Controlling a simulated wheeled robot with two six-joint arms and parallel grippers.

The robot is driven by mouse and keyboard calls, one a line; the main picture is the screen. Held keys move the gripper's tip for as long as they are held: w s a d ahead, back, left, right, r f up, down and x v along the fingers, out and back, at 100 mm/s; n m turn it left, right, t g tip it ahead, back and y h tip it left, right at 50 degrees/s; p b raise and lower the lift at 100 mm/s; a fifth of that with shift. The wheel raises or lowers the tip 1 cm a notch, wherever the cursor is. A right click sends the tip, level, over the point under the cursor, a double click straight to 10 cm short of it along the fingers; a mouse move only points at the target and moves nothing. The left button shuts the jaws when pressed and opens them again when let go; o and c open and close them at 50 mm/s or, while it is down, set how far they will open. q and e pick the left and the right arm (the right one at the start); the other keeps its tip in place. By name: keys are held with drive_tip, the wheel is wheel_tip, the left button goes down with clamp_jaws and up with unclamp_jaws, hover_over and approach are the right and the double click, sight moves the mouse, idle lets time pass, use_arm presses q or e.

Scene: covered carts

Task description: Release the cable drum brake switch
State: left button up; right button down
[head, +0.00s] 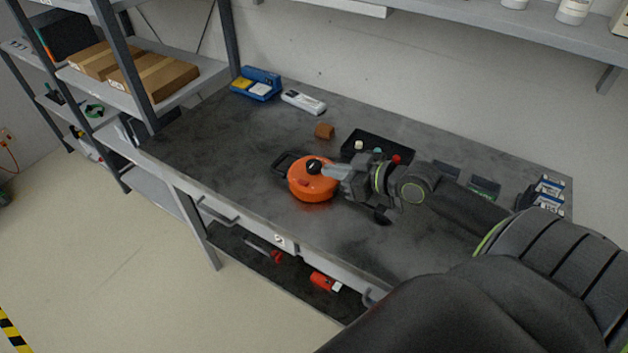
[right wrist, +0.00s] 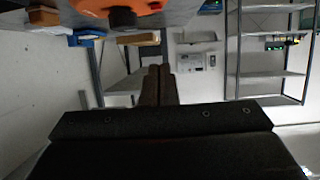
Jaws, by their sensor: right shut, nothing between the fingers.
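An orange round cable drum (head: 305,188) with a black handle (head: 284,162) lies on the dark workbench. A black knob (head: 314,166) stands on its top; I cannot make out the brake switch for sure. My right gripper (head: 326,170) reaches in from the right, its fingertips close to the knob. I cannot tell if they touch. In the right wrist view the fingers (right wrist: 158,72) are together and empty, and part of the orange drum (right wrist: 92,5) shows at the top edge. My left gripper is not in view.
On the workbench (head: 215,150) are a black tray (head: 350,148) with small items, a brown block (head: 324,131), a white device (head: 303,102) and a blue box (head: 256,84). Shelving with cartons (head: 150,78) stands at left. The bench left of the drum is clear.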

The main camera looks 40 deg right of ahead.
hover_over(314, 189)
drive_tip(key=shift+w+a+f+p, duration=0.1)
drive_tip(key=shift+w+f+p, duration=0.1)
drive_tip(key=shift+f, duration=0.3)
drive_tip(key=shift+w+a+f+p, duration=0.1)
drive_tip(key=shift+f+p, duration=0.1)
drive_tip(key=shift+f, duration=0.3)
drive_tip(key=f, duration=0.2)
drive_tip(key=shift+s+d+f, duration=0.1)
drive_tip(key=shift+s+f, duration=0.1)
drive_tip(key=shift+f, duration=0.1)
drive_tip(key=shift+s+f, duration=0.1)
drive_tip(key=shift+f, duration=0.7)
